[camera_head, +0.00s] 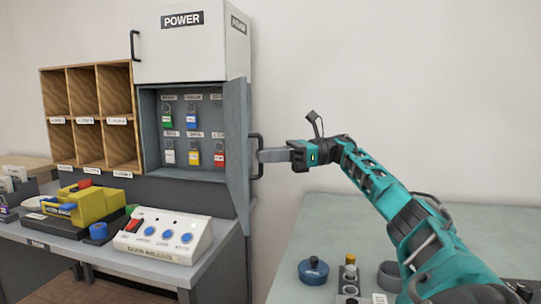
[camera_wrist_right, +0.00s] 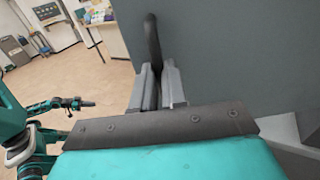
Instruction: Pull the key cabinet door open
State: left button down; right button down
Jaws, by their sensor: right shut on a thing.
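The key cabinet (camera_head: 190,174) is grey and hangs below the white POWER box. Its door (camera_head: 237,150) stands open, swung out at the right side, and several keys with coloured tags show on hooks inside. A dark bar handle (camera_head: 257,142) is on the door's outer face. My right gripper (camera_head: 262,156) reaches in from the right and is shut on this handle. In the right wrist view the handle (camera_wrist_right: 152,42) runs between the two fingers (camera_wrist_right: 158,88), with the grey door face (camera_wrist_right: 235,50) beside it.
The white POWER box (camera_head: 185,45) is above the cabinet. Wooden pigeonholes (camera_head: 88,110) stand to its left. A desk below holds a white button console (camera_head: 165,237) and a yellow device (camera_head: 88,203). A pale green table (camera_head: 330,225) at right carries a blue pot (camera_head: 313,271).

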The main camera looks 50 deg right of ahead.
jog(key=shift+w+d+r+t, duration=0.15)
jog(key=shift+d+r+t, duration=0.25)
jog(key=shift+r, duration=0.05)
jog(key=c, duration=1.2)
grip_release()
jog(key=shift+w+f, duration=0.25)
jog(key=shift+w, duration=0.05)
pick_arm(q)
jog(key=shift+w, duration=0.1)
pick_arm(e)
jog(key=shift+o, duration=0.2)
jog(key=shift+f, duration=0.1)
pick_arm(q)
jog(key=shift+f, duration=0.1)
pick_arm(e)
jog(key=shift+a+f, duration=0.1)
pick_arm(q)
jog(key=shift+d, duration=0.1)
